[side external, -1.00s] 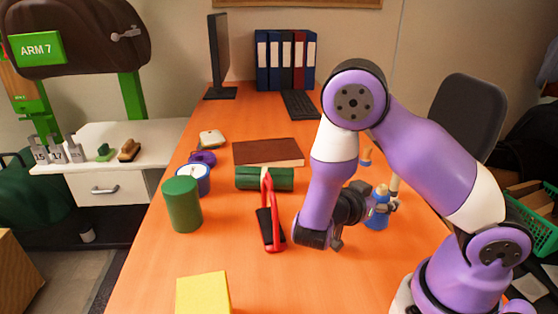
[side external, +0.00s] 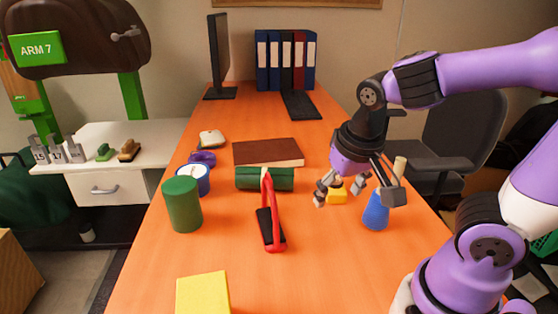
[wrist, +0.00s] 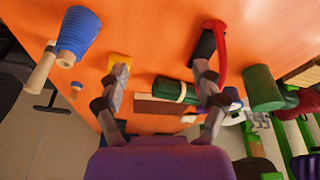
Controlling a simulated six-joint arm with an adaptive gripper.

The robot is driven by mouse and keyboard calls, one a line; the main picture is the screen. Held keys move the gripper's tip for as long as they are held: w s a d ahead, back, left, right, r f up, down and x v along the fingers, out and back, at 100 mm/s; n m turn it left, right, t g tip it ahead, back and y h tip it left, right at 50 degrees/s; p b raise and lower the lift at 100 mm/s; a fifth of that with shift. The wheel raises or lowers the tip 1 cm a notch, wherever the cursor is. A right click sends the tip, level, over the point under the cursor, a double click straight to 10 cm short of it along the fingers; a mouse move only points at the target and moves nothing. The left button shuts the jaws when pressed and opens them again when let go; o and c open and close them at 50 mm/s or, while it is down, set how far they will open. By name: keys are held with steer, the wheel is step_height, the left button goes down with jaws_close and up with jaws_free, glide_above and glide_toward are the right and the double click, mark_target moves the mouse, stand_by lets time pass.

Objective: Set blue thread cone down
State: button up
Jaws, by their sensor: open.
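The blue thread cone (side external: 376,212) stands upright on the orange desk near its right edge, its top partly hidden behind my gripper. In the wrist view the ridged blue cone (wrist: 78,35) is at upper left, outside the jaws. My gripper (side external: 338,191) is open and empty, left of the cone and apart from it. Its two spread fingers also show in the wrist view (wrist: 160,68), with nothing held between them.
A tan cylinder (wrist: 40,72) is beside the cone. A yellow-orange block (side external: 337,196) lies close to my fingers. A red-handled tool (side external: 269,215), green roll (side external: 264,179), green cylinder (side external: 183,205) and yellow block (side external: 203,294) occupy the left. The desk's front centre is clear.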

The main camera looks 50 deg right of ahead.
steer(key=r+n+t, duration=0.1)
steer(key=n, duration=0.1)
steer(key=a+r+n+t+y, duration=0.1)
steer(key=r, duration=0.1)
steer(key=a+r+n+y, duration=0.1)
steer(key=n, duration=0.1)
steer(key=shift+s+a+r+n+t, duration=0.15)
steer(key=shift+s+a+n+t, duration=0.15)
steer(key=shift+s+t, duration=0.1)
steer(key=shift+o, duration=0.4)
